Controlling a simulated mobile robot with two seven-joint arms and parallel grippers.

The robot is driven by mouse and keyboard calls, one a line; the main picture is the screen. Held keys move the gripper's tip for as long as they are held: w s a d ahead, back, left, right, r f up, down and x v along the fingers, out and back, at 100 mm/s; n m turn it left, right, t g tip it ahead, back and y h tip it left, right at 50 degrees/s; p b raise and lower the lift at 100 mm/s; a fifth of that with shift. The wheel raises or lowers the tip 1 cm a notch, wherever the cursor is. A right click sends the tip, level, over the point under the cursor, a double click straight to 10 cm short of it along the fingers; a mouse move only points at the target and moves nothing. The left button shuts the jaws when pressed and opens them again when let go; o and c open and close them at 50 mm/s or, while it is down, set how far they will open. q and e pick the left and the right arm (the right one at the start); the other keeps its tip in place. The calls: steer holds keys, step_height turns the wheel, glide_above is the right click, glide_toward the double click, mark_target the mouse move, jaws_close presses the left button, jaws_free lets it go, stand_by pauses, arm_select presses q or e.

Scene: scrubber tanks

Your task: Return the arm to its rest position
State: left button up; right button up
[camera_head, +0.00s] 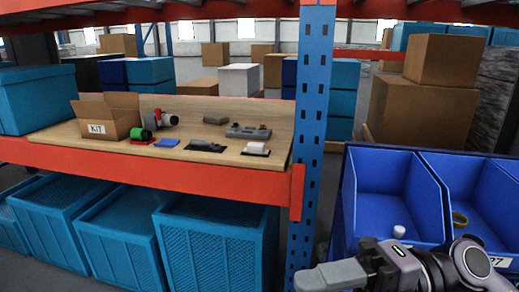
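My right arm comes in at the bottom right, in front of the blue bins. Its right gripper (328,276) points left, low in front of the blue rack post. Its fingers are seen from the side, so I cannot tell whether they are open or shut. I see nothing clearly held in it. My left arm and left gripper are out of view.
An orange-edged shelf (150,174) carries an open KIT box (106,117) and several small parts. A blue post (312,130) stands close to the arm. Blue bins (398,185) hold a white piece (399,231) and a yellow ring (459,219). Teal crates (215,240) sit below.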

steer(key=w+d+f+m+t+h+p, duration=0.1)
steer(key=w+d+f+m+t+h, duration=0.3)
steer(key=m+t, duration=0.8)
steer(key=w+d+f+m+t+h+p, duration=0.15)
steer(key=w+d+f+m+t, duration=0.35)
steer(key=m+t, duration=0.6)
steer(key=s+d+f+m+g+h, duration=0.1)
steer(key=s+f+m+g+h, duration=0.2)
steer(key=f, duration=0.5)
steer(key=s+d+f+m+g+h, duration=0.2)
steer(key=s+f+m+g+h, duration=0.1)
steer(key=f, duration=0.6)
steer(key=s+d+f+m+g+h, duration=0.1)
steer(key=s+f+m+g+h, duration=0.2)
steer(key=f, duration=0.6)
steer(key=s+m+h, duration=0.1)
steer(key=s+m, duration=0.1)
steer(key=s, duration=0.1)
steer(key=shift+d+g, duration=0.2)
steer(key=shift+g, duration=0.2)
steer(key=shift+w+f, duration=0.1)
